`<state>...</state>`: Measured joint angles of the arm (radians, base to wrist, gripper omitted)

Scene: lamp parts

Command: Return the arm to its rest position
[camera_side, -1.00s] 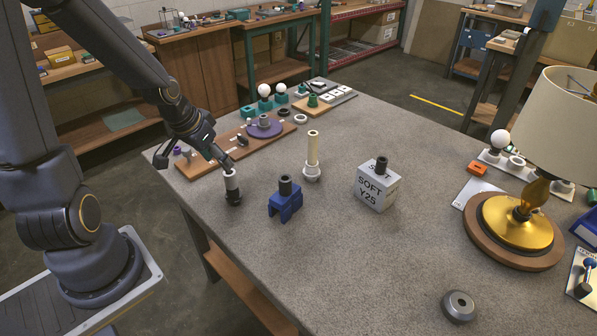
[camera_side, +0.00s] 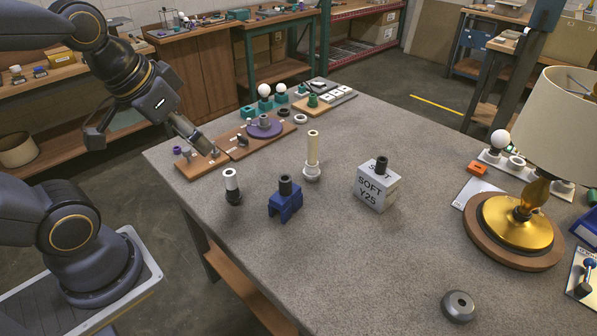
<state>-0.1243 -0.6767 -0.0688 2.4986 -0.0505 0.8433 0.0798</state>
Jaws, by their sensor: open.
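My gripper (camera_side: 150,142) is open and empty at the left, raised near the table's left edge, its fingers spread wide. A small post with a black base and white top (camera_side: 232,187) stands upright on the table, apart from my gripper. To its right stand a blue fixture (camera_side: 285,205) with a dark cylinder on top, a cream tube on a pale base (camera_side: 312,155), and a grey block marked SOFT Y25 (camera_side: 376,188).
The grey table (camera_side: 330,260) has clear room in front. A lamp with a cream shade (camera_side: 555,115) stands at right, and a grey ring (camera_side: 459,306) lies near the front. Wooden boards with parts (camera_side: 200,166) lie at the back left, partly behind one finger.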

